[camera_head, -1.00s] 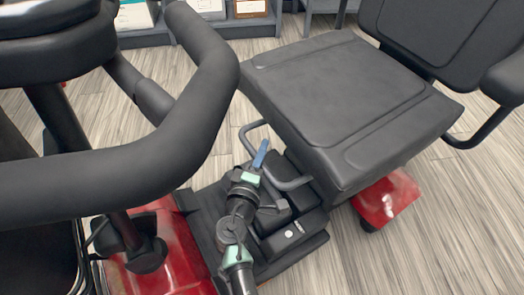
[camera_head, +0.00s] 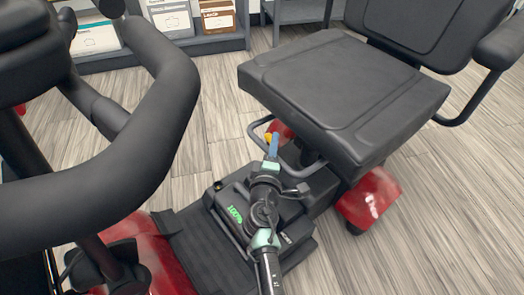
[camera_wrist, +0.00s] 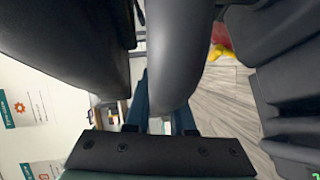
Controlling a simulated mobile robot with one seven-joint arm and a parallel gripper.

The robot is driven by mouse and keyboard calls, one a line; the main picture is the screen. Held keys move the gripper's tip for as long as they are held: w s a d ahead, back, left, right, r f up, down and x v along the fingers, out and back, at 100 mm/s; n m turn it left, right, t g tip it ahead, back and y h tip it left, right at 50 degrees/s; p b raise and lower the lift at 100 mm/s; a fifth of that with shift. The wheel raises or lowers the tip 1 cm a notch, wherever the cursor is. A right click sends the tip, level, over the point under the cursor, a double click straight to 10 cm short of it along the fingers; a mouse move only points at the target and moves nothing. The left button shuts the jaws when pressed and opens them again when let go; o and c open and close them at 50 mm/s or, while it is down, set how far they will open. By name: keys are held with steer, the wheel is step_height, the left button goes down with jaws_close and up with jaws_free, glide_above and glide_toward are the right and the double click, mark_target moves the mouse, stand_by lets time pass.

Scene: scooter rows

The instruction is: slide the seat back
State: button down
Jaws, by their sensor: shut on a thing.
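The black padded seat (camera_head: 345,90) of the scooter stands over the rear deck, and its dark underside (camera_wrist: 70,40) fills the upper left of the wrist view. A grey bent bar (camera_head: 256,125) runs below the seat's front edge. My gripper (camera_head: 273,145) has blue fingers and is at this bar, under the seat's front left. In the wrist view, the bar (camera_wrist: 178,60) passes between the fingers, and my gripper is shut on it. The fingertips are partly hidden behind the bar.
A battery box with a green display (camera_head: 235,213) sits below my arm, ahead of the seat. The black handlebar (camera_head: 165,110) arches across the left. A red rear body (camera_head: 370,198) lies under the seat. Shelves with boxes (camera_head: 170,17) stand behind; the wooden floor between is clear.

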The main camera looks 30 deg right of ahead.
steer(key=shift+s+d, duration=0.25)
steer(key=c, duration=0.8)
jaws_free()
steer(key=shift+c, duration=0.2)
steer(key=shift+o, duration=0.4)
steer(key=shift+a, duration=0.2)
steer(key=p+v, duration=0.3)
steer(key=v, duration=1)
steer(key=shift+w, duration=0.15)
steer(key=shift+a, duration=0.1)
